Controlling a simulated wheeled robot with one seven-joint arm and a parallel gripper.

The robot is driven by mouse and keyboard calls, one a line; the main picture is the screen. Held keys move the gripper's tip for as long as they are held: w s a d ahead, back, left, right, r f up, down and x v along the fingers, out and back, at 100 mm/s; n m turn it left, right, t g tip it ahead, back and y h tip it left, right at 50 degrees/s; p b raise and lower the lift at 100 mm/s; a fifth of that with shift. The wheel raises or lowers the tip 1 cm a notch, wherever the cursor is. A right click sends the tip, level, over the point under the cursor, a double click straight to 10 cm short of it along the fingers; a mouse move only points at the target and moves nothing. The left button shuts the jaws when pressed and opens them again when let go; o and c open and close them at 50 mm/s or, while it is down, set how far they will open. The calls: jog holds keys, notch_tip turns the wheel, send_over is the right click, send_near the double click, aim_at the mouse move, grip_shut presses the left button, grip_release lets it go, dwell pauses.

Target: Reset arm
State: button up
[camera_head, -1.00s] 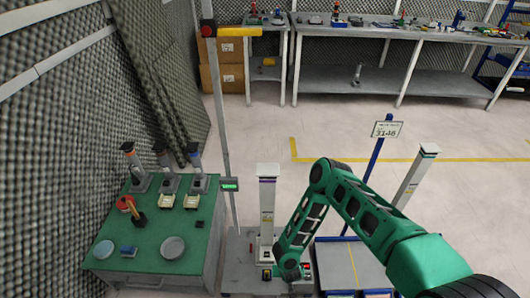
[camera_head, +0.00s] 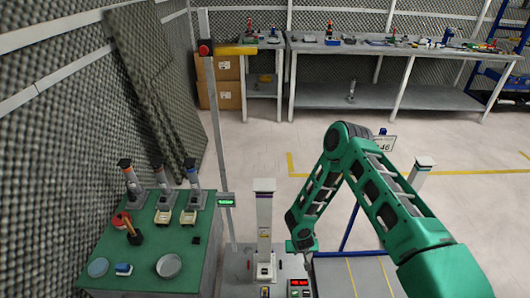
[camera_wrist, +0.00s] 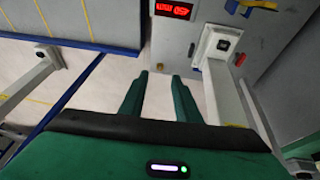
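My green arm reaches in from the lower right in the head view and bends down at the elbow. Its end hangs in front of and to the right of the white post (camera_head: 264,225), low over the grey platform. In the wrist view my gripper (camera_wrist: 158,80) shows two green fingers held apart, with bare pale floor between them. Nothing is held between the fingers. The fingertips are too small to make out in the head view.
A green-topped table (camera_head: 150,245) with several tools and dishes stands at the left. A box with a red display (camera_wrist: 173,10) is close ahead in the wrist view. A second white post (camera_head: 420,172) stands right. A long workbench (camera_head: 400,48) lines the back wall.

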jog(key=w+d+r+m+h, duration=0.1)
jog(key=d+r, duration=0.5)
jog(key=r, duration=0.4)
jog(key=w+d+r+g, duration=0.1)
jog(key=d+r, duration=0.5)
jog(key=r, duration=0.4)
jog(key=w+d+r+m+h, duration=0.1)
jog(key=d+r, duration=0.5)
jog(key=r, duration=0.4)
jog(key=s+d+r+m+g, duration=0.1)
jog(key=s+d+r, duration=0.35)
jog(key=r, duration=0.35)
jog(key=s+d+r+m+g, duration=0.1)
jog(key=s+d+r, duration=0.4)
jog(key=r, duration=0.4)
jog(key=s+a+r+y, duration=0.1)
jog(key=s+r, duration=0.3)
jog(key=s, duration=0.5)
jog(key=s+r+m+y, duration=0.1)
jog(key=s+r, duration=0.3)
jog(key=s, duration=0.5)
jog(key=s+a+r+m+g+y, duration=0.1)
jog(key=s+r, duration=0.3)
jog(key=s, duration=0.5)
jog(key=shift+s+a+r, duration=0.3)
jog(key=shift+s+a, duration=0.05)
jog(key=shift+s, duration=0.05)
